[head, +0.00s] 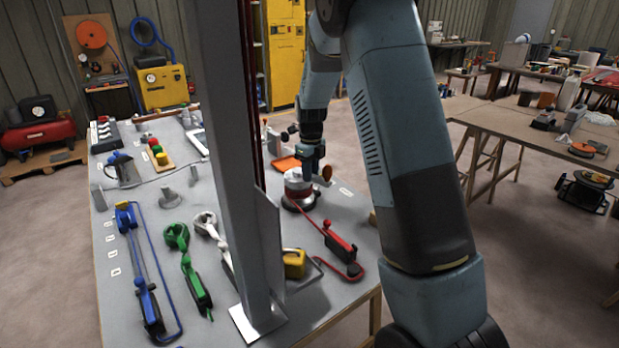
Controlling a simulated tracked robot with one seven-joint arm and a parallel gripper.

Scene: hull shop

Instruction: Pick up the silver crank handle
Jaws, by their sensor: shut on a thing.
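My gripper (314,168) points down over the right part of the grey table, just above a winch (299,190) with a silver top, a red band and a dark base. It is shut on the silver crank handle, whose orange-brown knob (326,174) shows just to the right of the jaws. The jaws and my wrist hide most of the handle's arm. I cannot tell whether the handle touches the winch or is clear of it.
A red clamp-like tool (340,242), yellow box (293,263), and green (195,285) and blue (145,290) rigging lie nearby. An orange tray (287,163) is behind the winch.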

